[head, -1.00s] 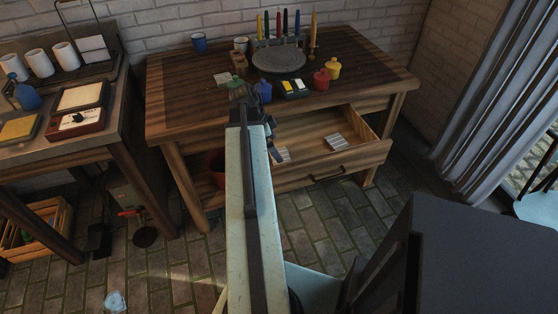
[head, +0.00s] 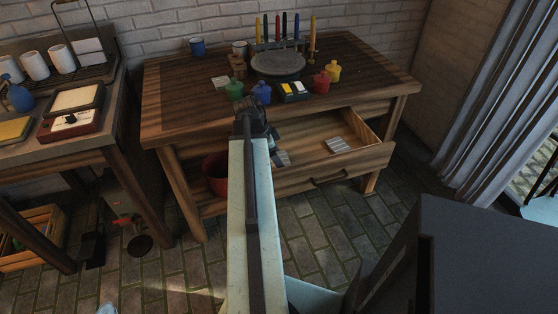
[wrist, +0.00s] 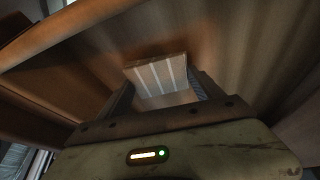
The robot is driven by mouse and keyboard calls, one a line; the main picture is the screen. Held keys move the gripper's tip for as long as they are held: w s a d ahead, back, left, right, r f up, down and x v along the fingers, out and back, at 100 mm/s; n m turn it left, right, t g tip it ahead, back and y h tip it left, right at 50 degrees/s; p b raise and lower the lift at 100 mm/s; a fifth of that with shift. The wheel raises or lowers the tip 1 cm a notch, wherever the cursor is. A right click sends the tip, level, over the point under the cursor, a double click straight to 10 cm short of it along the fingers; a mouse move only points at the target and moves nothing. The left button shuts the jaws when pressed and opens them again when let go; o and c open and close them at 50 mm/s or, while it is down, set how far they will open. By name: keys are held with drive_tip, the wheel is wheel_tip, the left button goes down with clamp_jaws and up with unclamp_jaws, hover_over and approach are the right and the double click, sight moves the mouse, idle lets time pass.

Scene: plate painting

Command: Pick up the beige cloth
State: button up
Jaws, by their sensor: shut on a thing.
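The beige cloth (wrist: 157,78), folded into a flat square with pale stripes, sits between the fingers of my gripper (wrist: 160,92) in the wrist view. My gripper is shut on it. In the head view my gripper (head: 279,152) is at the left part of the open drawer, and a small part of the cloth (head: 284,160) shows there. My arm hides much of this area. I cannot tell whether the cloth still touches the drawer floor.
The open drawer (head: 350,164) also holds a grey striped cloth (head: 338,146) to the right. Above it, the wooden table (head: 190,110) carries paint bottles, a grey plate (head: 278,63) and candles. A red bucket (head: 214,172) stands left of my arm, below the tabletop.

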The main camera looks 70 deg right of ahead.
wheel_tip(320, 180, up, 10)
drive_tip(key=p, duration=1)
